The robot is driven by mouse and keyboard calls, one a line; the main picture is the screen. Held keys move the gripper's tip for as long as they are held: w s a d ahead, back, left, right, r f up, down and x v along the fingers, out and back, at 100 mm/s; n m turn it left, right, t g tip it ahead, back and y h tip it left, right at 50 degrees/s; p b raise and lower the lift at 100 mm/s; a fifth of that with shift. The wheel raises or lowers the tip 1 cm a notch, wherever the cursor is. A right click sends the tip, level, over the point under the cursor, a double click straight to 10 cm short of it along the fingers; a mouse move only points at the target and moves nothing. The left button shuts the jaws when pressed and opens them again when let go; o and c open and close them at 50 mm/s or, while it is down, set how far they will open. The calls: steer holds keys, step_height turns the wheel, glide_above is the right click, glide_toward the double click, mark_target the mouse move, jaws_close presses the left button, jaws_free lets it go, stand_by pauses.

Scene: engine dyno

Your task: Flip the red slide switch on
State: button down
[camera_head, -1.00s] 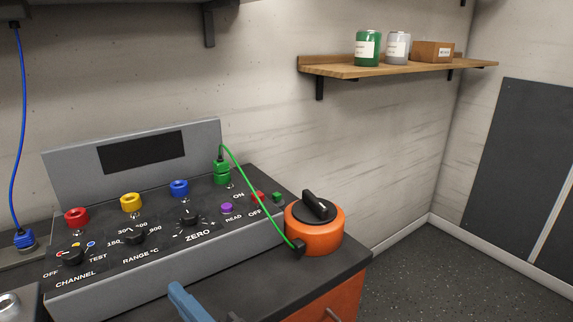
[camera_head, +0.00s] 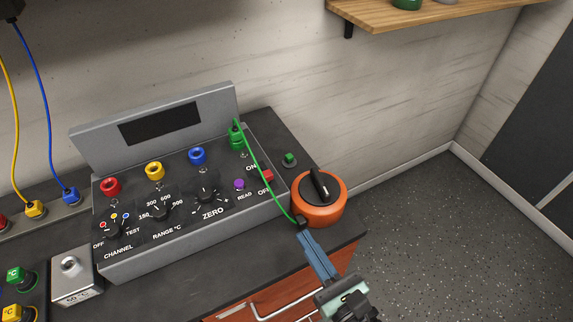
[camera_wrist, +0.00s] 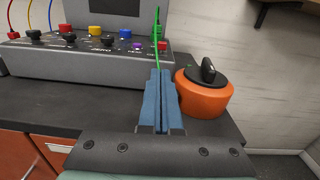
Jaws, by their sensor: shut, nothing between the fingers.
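The red slide switch (camera_head: 267,176) is a small red block at the right end of the grey instrument console (camera_head: 160,250), beside the ON and OFF labels. Its exact slide position is too small to tell. It also shows in the wrist view (camera_wrist: 162,45), past my fingertips and partly behind the green cable. My gripper (camera_head: 303,236) has blue fingers, shut and empty. It is in front of the console's right end, nearer the front than the switch and apart from it. In the wrist view the fingers (camera_wrist: 160,73) point toward the console.
An orange round unit with a black knob (camera_head: 320,200) stands right of the console, close to my fingers. A green cable (camera_head: 262,170) arcs from the green socket to a plug near my fingertips. A purple READ button (camera_head: 239,184) is left of the switch. Free floor lies right.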

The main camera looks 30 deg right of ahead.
mark_target(269, 178)
steer(key=shift+s+d, duration=0.15)
steer(key=w, duration=0.6)
steer(key=w+p, duration=0.1)
steer(key=w, duration=0.6)
steer(key=shift+a+r+p, duration=0.1)
steer(key=shift+a+p, duration=0.1)
steer(key=shift+p, duration=0.1)
steer(key=shift+w, duration=0.5)
steer(key=w+b, duration=0.1)
steer(key=w, duration=0.2)
steer(key=shift+w+a, duration=0.15)
steer(key=shift+w, duration=0.15)
steer(key=shift+r, duration=0.15)
